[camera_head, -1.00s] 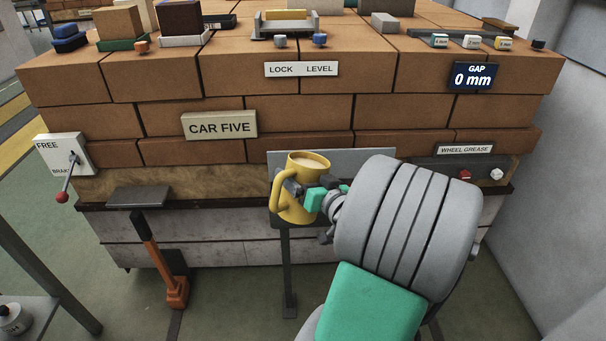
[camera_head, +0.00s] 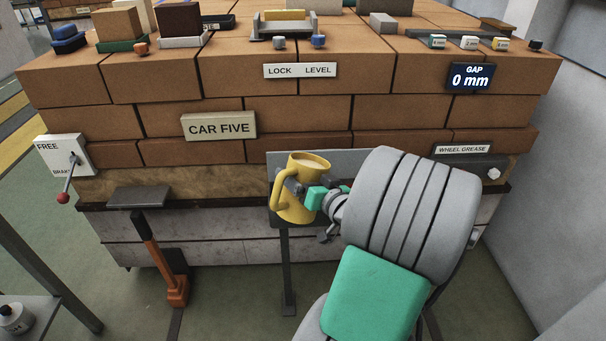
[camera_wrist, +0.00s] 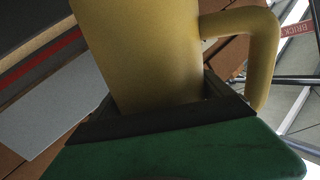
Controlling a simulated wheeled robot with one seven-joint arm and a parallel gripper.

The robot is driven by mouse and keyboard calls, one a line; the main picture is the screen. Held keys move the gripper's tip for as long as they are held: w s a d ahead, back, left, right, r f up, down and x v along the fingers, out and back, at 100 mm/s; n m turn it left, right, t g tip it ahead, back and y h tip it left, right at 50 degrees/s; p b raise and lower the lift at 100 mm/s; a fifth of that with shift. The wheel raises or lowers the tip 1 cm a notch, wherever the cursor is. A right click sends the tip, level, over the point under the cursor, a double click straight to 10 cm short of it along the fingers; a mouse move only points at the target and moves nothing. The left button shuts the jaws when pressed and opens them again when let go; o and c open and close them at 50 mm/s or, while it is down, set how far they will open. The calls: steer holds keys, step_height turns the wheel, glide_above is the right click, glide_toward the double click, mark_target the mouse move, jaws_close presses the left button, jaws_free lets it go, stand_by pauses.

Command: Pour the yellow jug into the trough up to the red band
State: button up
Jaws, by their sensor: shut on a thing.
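The yellow jug (camera_head: 295,208) stands almost upright in the head view, leaning a little to the right. A pale filling shows near its rim, and its handle is on the left. My gripper (camera_head: 297,188) is shut on the jug's body and holds it in front of a grey plate (camera_head: 347,159) on the brick car's near side. The wrist view shows the jug (camera_wrist: 140,50) between the dark fingers, its handle to the right. A red band (camera_wrist: 40,66) on a dark surface shows at left there, apart from the jug. I cannot make out the trough's full shape.
The brick car (camera_head: 330,113) fills the space behind the jug. An orange-handled hammer (camera_head: 158,262) stands at its left, near a red-knobbed brake lever (camera_head: 66,184). A dark post (camera_head: 286,270) is below the jug.

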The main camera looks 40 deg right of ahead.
steer(key=shift+w+d+f+m+g+y+p, duration=0.15)
steer(key=shift+d+m+p, duration=0.2)
steer(key=shift+p, duration=0.45)
steer(key=shift+s+d+f+m+g+y+p, duration=0.15)
steer(key=shift+d+m+p, duration=0.25)
steer(key=shift+p, duration=0.4)
steer(key=shift+w+d+f+m+g+p, duration=0.1)
steer(key=shift+w+d+f+m+p, duration=0.1)
steer(key=shift+m+p, duration=0.45)
stand_by(1.2)
steer(key=shift+d+f+m+g+y+p, duration=0.15)
steer(key=shift+f+m+g+y+p, duration=0.1)
steer(key=shift+f+m+p, duration=0.6)
steer(key=shift+d+f+m+g+y+p, duration=0.2)
steer(key=shift+f+p, duration=0.35)
steer(key=shift+f, duration=0.55)
stand_by(0.9)
steer(key=shift+f+m+y+p, duration=0.3)
steer(key=shift+m+y+p, duration=0.05)
steer(key=shift+m+p, duration=0.35)
stand_by(0.3)
steer(key=shift+r+m+p, duration=0.2)
steer(key=shift+m+p, duration=0.05)
steer(key=shift+p, duration=0.25)
